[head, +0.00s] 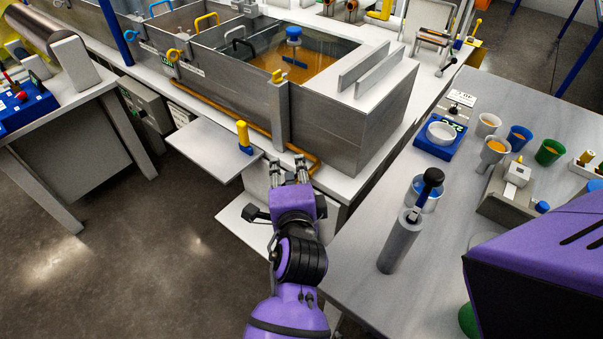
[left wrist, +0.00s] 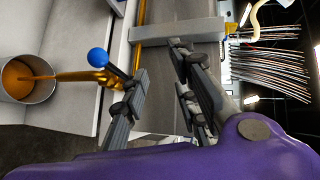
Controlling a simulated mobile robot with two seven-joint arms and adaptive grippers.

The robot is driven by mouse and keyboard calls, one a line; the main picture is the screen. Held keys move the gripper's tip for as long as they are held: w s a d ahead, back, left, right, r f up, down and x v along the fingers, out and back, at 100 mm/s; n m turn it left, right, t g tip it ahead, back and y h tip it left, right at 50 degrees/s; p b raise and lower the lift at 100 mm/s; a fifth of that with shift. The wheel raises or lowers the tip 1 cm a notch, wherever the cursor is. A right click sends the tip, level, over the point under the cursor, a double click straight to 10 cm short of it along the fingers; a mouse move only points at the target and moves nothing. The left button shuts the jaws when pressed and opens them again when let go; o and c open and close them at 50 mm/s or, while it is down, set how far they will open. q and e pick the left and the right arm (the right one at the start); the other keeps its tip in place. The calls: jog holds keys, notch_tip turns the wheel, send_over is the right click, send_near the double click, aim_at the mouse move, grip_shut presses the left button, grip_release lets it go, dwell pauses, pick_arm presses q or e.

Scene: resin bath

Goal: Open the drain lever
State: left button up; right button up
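In the left wrist view a lever with a round blue knob (left wrist: 98,57) sits on a brass-coloured valve (left wrist: 103,78). An amber length, stream or spout I cannot tell, runs from the valve to a metal bucket (left wrist: 46,88) with amber inside. My left gripper (left wrist: 158,58) is open and empty, its fingers spread. The knob lies just outside one finger; I cannot tell if they touch. In the head view my left gripper (head: 287,166) is low before the resin bath (head: 330,115); the lever cannot be made out there. My right gripper is not in view.
A brass pipe (head: 215,112) runs along the bath's front. The table (head: 370,295) at right carries cups, a scale (head: 440,142) and a grey cylinder (head: 400,240). Open floor lies at left.

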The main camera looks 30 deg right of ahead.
pick_arm(q)
jog(key=shift+s+a+p, duration=0.15)
jog(key=shift+s+p, duration=0.45)
jog(key=shift+s, duration=1.5)
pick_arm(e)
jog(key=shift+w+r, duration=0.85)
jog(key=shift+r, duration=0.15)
pick_arm(q)
jog(key=shift+p, duration=0.3)
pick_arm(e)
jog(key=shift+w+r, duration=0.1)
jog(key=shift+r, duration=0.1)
pick_arm(q)
jog(key=shift+f, duration=0.1)
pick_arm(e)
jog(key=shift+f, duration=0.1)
